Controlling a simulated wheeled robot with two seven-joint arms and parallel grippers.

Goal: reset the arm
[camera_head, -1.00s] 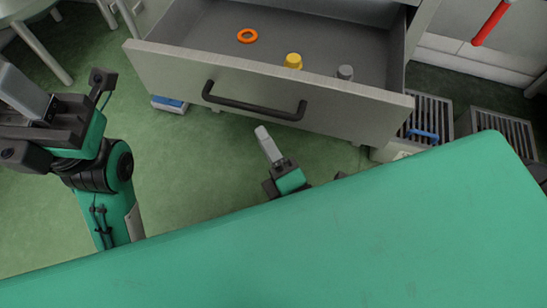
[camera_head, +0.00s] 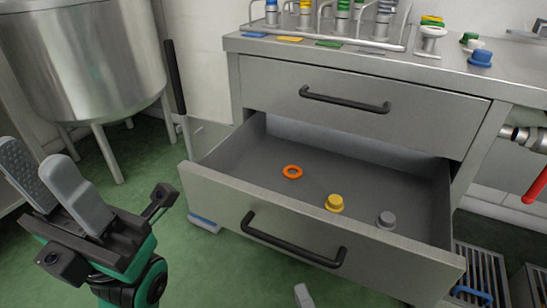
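The open drawer (camera_head: 215,190) holds an orange ring (camera_head: 292,172), a yellow knob-like piece (camera_head: 335,203) and a grey one (camera_head: 386,220).
The steel cabinet (camera_head: 365,82) has a shut upper drawer and a worktop with a rack of coloured pieces and a blue piece (camera_head: 480,58). A steel vat (camera_head: 85,60) stands at the back left. Floor grates (camera_head: 480,272) lie at the lower right. Floor before the drawer is clear.

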